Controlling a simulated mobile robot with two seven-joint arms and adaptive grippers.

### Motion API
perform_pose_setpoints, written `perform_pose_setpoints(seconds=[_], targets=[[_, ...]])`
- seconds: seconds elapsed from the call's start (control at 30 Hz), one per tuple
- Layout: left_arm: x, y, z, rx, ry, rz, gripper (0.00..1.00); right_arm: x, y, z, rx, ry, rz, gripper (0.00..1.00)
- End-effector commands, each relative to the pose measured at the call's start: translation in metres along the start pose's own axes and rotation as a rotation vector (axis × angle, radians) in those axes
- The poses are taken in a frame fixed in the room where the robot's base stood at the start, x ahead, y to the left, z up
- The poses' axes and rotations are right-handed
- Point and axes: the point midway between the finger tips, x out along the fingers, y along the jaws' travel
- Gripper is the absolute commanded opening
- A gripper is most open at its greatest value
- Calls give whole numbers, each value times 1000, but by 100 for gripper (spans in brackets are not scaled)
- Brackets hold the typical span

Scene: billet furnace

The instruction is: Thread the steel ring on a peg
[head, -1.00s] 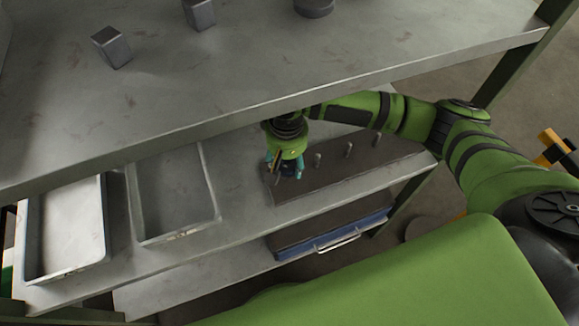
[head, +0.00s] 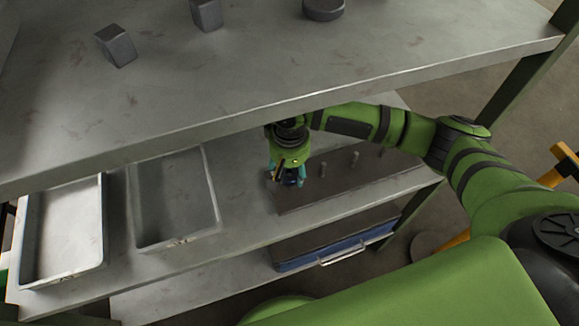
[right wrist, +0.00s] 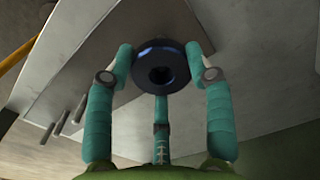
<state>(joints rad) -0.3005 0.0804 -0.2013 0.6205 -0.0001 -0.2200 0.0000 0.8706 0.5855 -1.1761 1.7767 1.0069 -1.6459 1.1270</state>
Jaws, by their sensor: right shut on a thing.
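The steel ring (right wrist: 140,72) is dark and bluish, held between the teal fingers of my right gripper (right wrist: 161,75) in the right wrist view. Its hole looks dark, and I cannot tell whether a peg is inside. In the head view my right gripper (head: 288,177) is over the left end of a dark peg plate (head: 335,190) on the middle shelf. Upright pegs stand to its right, one close by (head: 323,169) and one farther right (head: 354,159). Several pegs also show left of the ring in the right wrist view (right wrist: 62,122). My left gripper is not seen.
The upper shelf (head: 300,75) overhangs the peg shelf; its front edge is close to my right arm. It carries two dark blocks (head: 116,45) (head: 206,14) and a round dark piece (head: 323,8). Two grey trays (head: 62,272) (head: 175,240) stand left. A blue-edged case (head: 335,250) lies below.

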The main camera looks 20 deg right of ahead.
Motion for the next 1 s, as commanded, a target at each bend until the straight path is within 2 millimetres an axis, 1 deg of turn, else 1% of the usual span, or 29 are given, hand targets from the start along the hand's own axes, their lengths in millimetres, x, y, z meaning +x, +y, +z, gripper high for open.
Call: perform_pose_setpoints(seconds=[0.3, 0.33, 0.4, 0.87, 1.0], targets=[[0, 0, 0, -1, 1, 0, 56, 0, 0, 0, 0, 1, -1, 4], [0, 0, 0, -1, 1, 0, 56, 0, 0, 0, 0, 1, -1, 57], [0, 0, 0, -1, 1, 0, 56, 0, 0, 0, 0, 1, -1, 81], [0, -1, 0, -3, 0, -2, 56, 1, 0, 0, 0, -1, 0, 81], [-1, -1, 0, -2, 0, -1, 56, -2, 0, 0, 1, 1, 0, 81]])
